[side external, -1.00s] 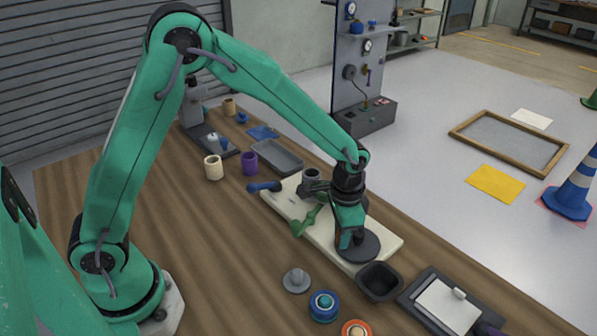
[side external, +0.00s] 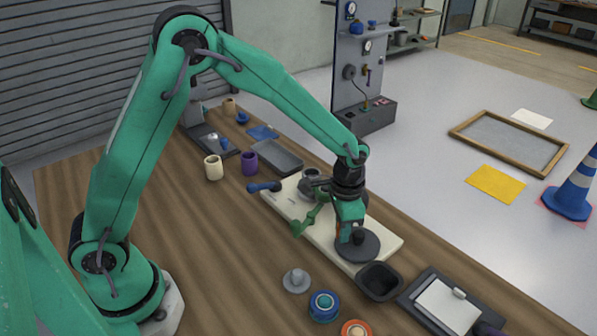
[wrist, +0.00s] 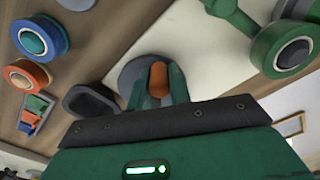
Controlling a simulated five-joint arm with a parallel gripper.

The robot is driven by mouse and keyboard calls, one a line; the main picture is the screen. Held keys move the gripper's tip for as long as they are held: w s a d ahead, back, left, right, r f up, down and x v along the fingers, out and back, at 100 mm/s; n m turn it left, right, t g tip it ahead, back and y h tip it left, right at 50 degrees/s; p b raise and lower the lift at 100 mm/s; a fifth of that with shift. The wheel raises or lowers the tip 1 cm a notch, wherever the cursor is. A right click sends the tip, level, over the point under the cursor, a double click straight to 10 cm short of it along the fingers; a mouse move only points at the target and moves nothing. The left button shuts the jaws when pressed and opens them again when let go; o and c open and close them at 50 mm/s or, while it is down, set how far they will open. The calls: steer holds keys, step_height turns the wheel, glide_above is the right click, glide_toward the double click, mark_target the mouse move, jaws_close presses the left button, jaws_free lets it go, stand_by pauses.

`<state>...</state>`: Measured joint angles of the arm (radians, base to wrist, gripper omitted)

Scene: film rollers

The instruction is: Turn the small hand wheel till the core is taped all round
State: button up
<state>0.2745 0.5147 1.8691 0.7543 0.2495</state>
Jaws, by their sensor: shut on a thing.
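The hand wheel is a flat grey disc (side external: 368,246) at the near end of a cream board (side external: 390,236), with a dark hub knob (side external: 358,237) in its middle. My gripper (side external: 342,230) is over the wheel's left side. In the wrist view my green fingers (wrist: 158,78) are shut on an upright orange handle (wrist: 159,80) above the grey disc (wrist: 130,74). A dark grey cylinder (side external: 311,174), perhaps the core, stands farther along the board, partly hidden. I cannot tell how much tape is on it. A green arm (side external: 308,217) stands beside it.
A blue handle (side external: 264,187) juts from the board's far end. A black bin (side external: 380,281) sits close to the wheel. A grey knobbed disc (side external: 296,280), a blue roll (side external: 323,305) and an orange roll (side external: 355,330) lie in front. Open table lies to the left.

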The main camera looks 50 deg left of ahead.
steer(key=shift+w+a+f, duration=0.1)
steer(key=shift+w+a, duration=0.1)
stand_by(0.4)
steer(key=shift+w+a, duration=0.15)
steer(key=shift+w, duration=0.45)
steer(key=shift+w, duration=1.1)
steer(key=o, duration=0.8)
steer(key=shift+s+d, duration=0.1)
steer(key=shift+d, duration=0.1)
steer(key=shift+c, duration=0.2)
steer(key=shift+s+d, duration=0.1)
steer(key=shift+c, duration=0.5)
